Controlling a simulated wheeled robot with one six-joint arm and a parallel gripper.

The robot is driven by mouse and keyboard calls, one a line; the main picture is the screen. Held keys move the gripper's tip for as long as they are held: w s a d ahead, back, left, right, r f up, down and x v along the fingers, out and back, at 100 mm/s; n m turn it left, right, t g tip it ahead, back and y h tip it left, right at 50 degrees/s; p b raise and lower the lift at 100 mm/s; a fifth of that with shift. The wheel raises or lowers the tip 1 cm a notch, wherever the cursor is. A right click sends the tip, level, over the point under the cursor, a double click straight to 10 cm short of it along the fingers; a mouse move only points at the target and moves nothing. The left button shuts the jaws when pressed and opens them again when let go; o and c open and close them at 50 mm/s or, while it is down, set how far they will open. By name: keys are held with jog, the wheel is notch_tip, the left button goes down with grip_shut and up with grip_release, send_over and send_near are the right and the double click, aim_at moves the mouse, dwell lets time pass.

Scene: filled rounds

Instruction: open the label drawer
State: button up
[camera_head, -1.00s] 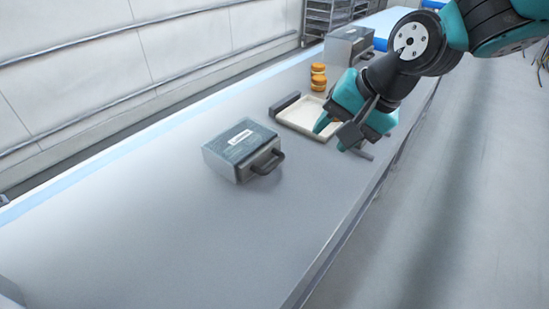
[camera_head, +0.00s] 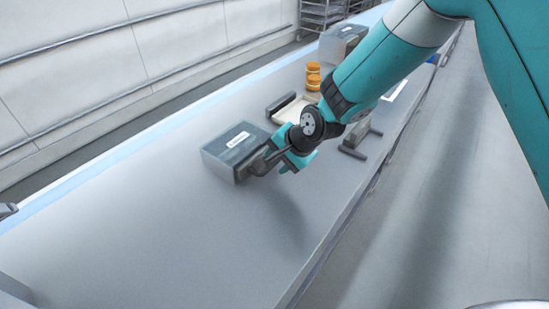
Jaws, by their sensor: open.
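The label drawer (camera_head: 232,146) is a grey box with a white label on its top, standing on the steel counter. It looks shut. Its dark handle on the right-hand front side is mostly hidden behind my gripper. My gripper (camera_head: 258,167) is open, with its fingertips at the handle. I cannot tell whether the fingers are around the handle or touching it.
A pale tray (camera_head: 290,108) with dark handles lies behind the drawer, partly hidden by my arm. Stacked orange rounds (camera_head: 313,76) and another grey box (camera_head: 341,40) stand farther back. The counter (camera_head: 150,230) in front is clear.

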jog(key=shift+x, duration=1.35)
grip_shut()
jog(key=shift+s, duration=0.1)
